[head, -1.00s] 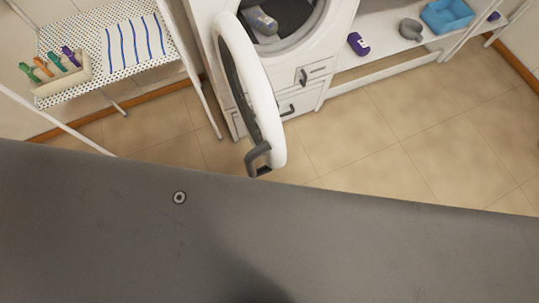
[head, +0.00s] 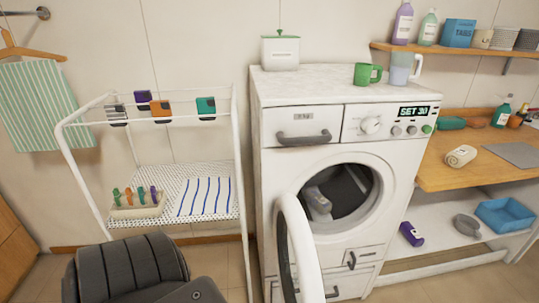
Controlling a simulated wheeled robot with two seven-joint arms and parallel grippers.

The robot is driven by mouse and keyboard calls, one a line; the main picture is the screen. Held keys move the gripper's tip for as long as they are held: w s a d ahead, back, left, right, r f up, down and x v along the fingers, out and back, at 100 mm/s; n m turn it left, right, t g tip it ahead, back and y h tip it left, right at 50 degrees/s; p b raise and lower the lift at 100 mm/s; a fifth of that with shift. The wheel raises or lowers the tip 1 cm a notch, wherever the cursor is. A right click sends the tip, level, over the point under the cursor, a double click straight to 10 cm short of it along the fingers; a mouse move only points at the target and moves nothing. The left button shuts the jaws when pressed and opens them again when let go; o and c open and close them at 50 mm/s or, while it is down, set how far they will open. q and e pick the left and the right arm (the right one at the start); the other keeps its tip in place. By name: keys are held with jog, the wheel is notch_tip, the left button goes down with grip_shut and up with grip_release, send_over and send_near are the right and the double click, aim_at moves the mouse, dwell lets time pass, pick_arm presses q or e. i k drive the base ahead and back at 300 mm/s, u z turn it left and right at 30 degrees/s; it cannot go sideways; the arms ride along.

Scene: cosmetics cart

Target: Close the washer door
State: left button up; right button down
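The white washer (head: 285,172) stands in the middle of the head view. Its round door (head: 303,248) is open, swung out toward me on its left side, with its lower end cut off by the bottom edge. The drum opening (head: 350,190) is exposed, and a grey bottle-like item (head: 318,200) lies inside it. Neither gripper is in view. A dark part of my own body shows at the bottom left, left of the door and apart from it in the picture.
A white rack (head: 240,185) with a striped cloth (head: 207,196) stands left of the washer. A wooden counter (head: 450,175) and a lower shelf holding a purple bottle (head: 411,234) and a blue bin (head: 506,216) are at right. A green mug (head: 367,74) stands on the washer.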

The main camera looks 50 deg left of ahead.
aim_at(288, 213)
jog(key=k, duration=1)
jog(key=u, duration=1.25)
